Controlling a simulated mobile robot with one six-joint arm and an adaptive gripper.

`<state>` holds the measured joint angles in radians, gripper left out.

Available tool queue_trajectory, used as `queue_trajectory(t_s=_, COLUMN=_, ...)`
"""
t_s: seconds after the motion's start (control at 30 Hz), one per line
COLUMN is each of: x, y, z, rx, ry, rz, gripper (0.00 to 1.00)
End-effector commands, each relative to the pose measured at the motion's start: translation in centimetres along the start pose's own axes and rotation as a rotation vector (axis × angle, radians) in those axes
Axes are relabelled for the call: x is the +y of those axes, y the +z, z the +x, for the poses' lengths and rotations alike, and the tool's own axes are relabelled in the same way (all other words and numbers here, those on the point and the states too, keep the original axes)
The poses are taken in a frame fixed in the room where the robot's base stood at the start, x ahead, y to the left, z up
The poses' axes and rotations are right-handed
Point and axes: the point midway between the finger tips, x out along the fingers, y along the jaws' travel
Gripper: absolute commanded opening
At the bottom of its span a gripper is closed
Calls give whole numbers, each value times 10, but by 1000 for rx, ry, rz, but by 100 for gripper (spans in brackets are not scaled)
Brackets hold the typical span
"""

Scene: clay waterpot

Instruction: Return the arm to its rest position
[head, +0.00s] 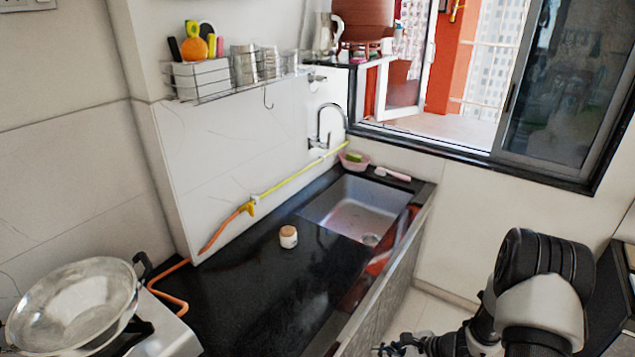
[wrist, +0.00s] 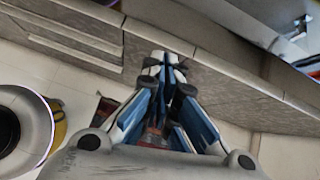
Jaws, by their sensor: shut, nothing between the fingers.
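My arm (head: 540,290) stands at the lower right of the head view, in front of the dark counter. My gripper (head: 393,347) is at the bottom edge there, low beside the counter's front and partly cut off. In the wrist view my gripper (wrist: 165,62) has its blue and grey fingers drawn together at the tips, with nothing held between them. The brown clay waterpot (head: 363,18) stands on the ledge by the window, far from my gripper, its top cut off by the frame.
The black counter (head: 235,300) holds a small white jar (head: 288,237) and a sink (head: 358,208). A steel pan (head: 75,300) sits on the stove at left. A wire rack (head: 235,75) hangs on the wall. Pale floor (head: 425,315) shows between counter and arm.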

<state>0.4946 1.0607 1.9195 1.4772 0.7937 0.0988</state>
Motion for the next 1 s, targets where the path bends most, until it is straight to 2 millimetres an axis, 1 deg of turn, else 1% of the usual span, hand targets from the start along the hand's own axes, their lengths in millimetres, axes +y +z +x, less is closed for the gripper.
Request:
queue_trajectory(t_s=0.03, x=-4, y=30, z=-16, rx=-2, ry=15, rz=-97, gripper=0)
queue_trajectory(t_s=0.07, x=-4, y=45, z=-24, rx=-2, ry=28, rz=-154, gripper=0)
queue_trajectory(t_s=0.1, x=-1, y=66, z=-36, rx=0, ry=49, rz=-234, gripper=0)
queue_trajectory(t_s=0.13, x=1, y=81, z=-45, rx=2, ry=64, rz=-296, gripper=0)
queue_trajectory(t_s=0.2, x=11, y=113, z=-66, rx=10, ry=101, rz=-433, gripper=0)
queue_trajectory(t_s=0.3, x=29, y=154, z=-95, rx=28, ry=151, rz=-629, gripper=0)
queue_trajectory(t_s=0.37, x=42, y=175, z=-113, rx=44, ry=180, rz=-744, gripper=0)
queue_trajectory(t_s=0.4, x=52, y=188, z=-125, rx=57, ry=200, rz=-821, gripper=0)
queue_trajectory(t_s=0.47, x=67, y=204, z=-142, rx=78, ry=228, rz=-935, gripper=0)
queue_trajectory(t_s=0.5, x=78, y=214, z=-154, rx=95, ry=247, rz=-1010, gripper=0)
queue_trajectory(t_s=0.6, x=104, y=232, z=-183, rx=146, ry=290, rz=-1195, gripper=0)
queue_trajectory(t_s=0.73, x=138, y=244, z=-219, rx=229, ry=342, rz=-1423, gripper=0)
queue_trajectory(t_s=0.87, x=167, y=247, z=-255, rx=334, ry=385, rz=-1642, gripper=0)
queue_trajectory(t_s=0.9, x=175, y=246, z=-265, rx=370, ry=397, rz=-1706, gripper=0)
queue_trajectory(t_s=1.0, x=191, y=241, z=-288, rx=463, ry=421, rz=-1844, gripper=0)
